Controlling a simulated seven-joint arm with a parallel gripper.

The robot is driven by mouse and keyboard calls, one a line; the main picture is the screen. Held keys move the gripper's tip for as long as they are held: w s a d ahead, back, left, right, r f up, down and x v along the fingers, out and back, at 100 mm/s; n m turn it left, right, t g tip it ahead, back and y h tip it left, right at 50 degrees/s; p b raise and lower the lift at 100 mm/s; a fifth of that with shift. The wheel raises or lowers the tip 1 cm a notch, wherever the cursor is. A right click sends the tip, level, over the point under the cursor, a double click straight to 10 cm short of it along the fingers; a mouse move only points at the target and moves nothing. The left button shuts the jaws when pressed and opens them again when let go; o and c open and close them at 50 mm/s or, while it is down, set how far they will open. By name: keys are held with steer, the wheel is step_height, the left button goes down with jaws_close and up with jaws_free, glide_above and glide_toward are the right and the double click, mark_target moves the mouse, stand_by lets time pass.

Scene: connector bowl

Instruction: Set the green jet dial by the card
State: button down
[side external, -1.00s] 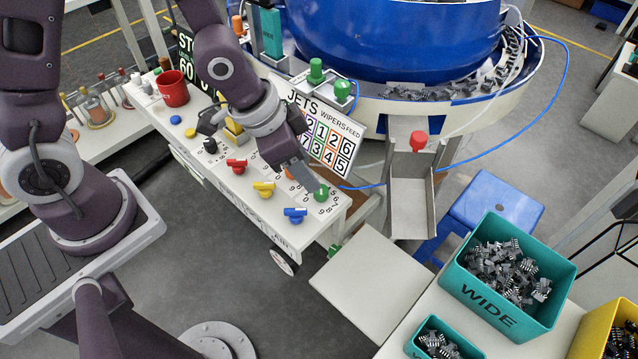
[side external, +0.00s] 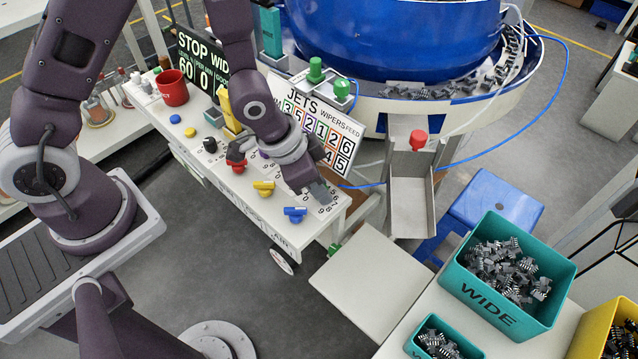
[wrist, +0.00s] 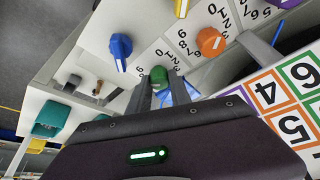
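The green dial (wrist: 158,76) sits on the white panel (wrist: 122,35) in the wrist view, with printed digits around it. My gripper (wrist: 161,84) has one finger on each side of the dial, close against it; whether they grip it is unclear. In the side view my gripper (side external: 325,195) is low over the panel's right end and hides the dial. The JETS card (side external: 320,118) stands tilted behind the panel, partly covered by my arm. In the wrist view the card (wrist: 283,100) shows coloured square frames, one green around what looks like a 6.
Beside it are an orange dial (wrist: 211,41), a blue dial (side external: 295,213), a yellow dial (side external: 264,188) and a red dial (side external: 236,163). A red mug (side external: 172,88) and a STOP display (side external: 200,65) stand further left. A metal chute (side external: 411,205) is to the right.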

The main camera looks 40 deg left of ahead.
steer(key=shift+n, duration=0.3)
steer(key=n+y, duration=0.1)
steer(key=n, duration=0.1)
steer(key=shift+d+n+t, duration=0.1)
steer(key=shift+n+t, duration=0.2)
steer(key=shift+n, duration=0.1)
steer(key=n+y, duration=0.2)
steer(key=n, duration=0.2)
steer(key=shift+d+n, duration=0.1)
steer(key=shift+n, duration=0.2)
steer(key=n+y, duration=0.1)
steer(key=n, duration=0.3)
steer(key=shift+d, duration=0.1)
steer(key=shift+n+g+y, duration=0.5)
steer(key=shift+n+y, duration=0.1)
steer(key=shift+n, duration=0.7)
steer(key=c, duration=1.2)
jaws_free()
